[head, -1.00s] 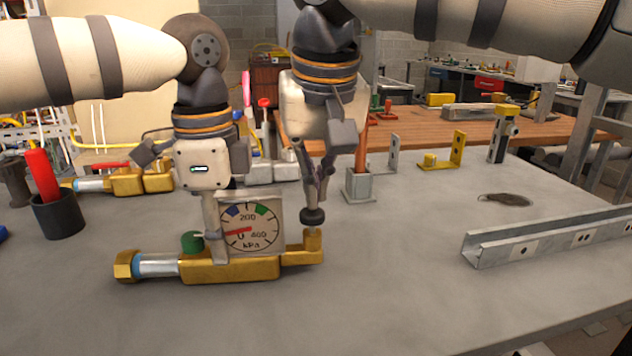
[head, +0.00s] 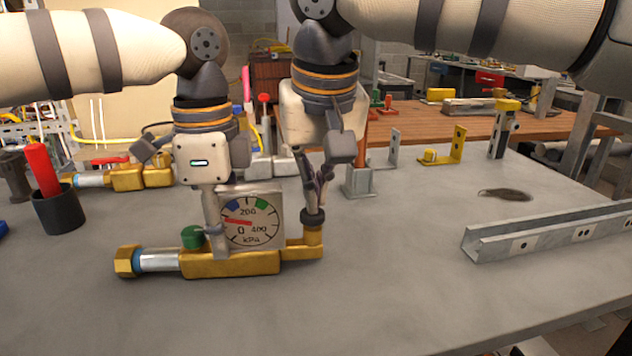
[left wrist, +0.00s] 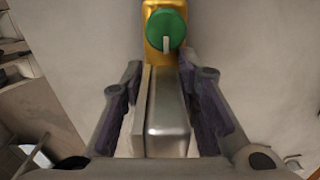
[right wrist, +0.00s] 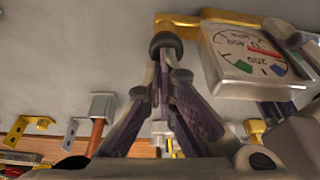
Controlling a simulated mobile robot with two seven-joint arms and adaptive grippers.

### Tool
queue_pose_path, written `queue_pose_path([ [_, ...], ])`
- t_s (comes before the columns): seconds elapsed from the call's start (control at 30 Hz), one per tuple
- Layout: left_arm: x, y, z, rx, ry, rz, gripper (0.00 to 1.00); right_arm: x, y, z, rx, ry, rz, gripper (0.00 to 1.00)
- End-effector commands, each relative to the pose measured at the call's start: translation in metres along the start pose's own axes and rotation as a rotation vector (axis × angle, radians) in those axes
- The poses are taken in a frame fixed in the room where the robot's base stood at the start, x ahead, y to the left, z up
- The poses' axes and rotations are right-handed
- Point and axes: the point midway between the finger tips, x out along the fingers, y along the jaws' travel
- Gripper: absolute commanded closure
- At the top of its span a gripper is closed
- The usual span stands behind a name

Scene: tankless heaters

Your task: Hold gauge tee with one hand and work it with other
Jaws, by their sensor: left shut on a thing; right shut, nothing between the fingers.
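The gauge tee (head: 232,264) lies on the grey bench, a brass body with a square dial gauge (head: 250,222), a green knob (head: 193,236) and a black round button (head: 312,218) on its right end. My left gripper (head: 217,238) is shut on the gauge housing. In the left wrist view the housing (left wrist: 168,120) sits between the fingers, below the green knob (left wrist: 166,30). My right gripper (head: 314,205) is shut and empty, pointing down, its fingertips on the black button. The right wrist view shows the tips against the button (right wrist: 165,43). The red needle points left, slightly upward.
A black cup with a red-handled tool (head: 57,212) stands at the left. A grey holder (head: 359,182) stands behind my right gripper. A metal channel (head: 550,232) lies at the right. Another brass fitting (head: 128,178) lies behind at left. The bench front is clear.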

Motion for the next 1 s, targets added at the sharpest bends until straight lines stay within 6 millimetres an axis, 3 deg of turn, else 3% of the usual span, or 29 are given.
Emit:
queue_pose_path([
  [0.13,0.0,0.0,0.0,-0.001,0.001,-0.001,1.0,-0.032,-0.001,-0.01,0.003,0.004,-0.003,1.0],
  [0.5,0.0,0.0,0.0,0.0,0.001,-0.001,1.0,-0.113,-0.001,-0.009,0.003,0.003,-0.002,1.0],
  [0.7,0.0,0.0,0.0,0.0,0.001,-0.001,1.0,-0.129,0.0,-0.009,0.001,0.002,-0.001,1.0],
  [1.0,0.0,0.0,0.0,0.0,0.001,-0.001,1.0,-0.129,0.0,-0.009,0.001,0.002,-0.001,1.0],
])
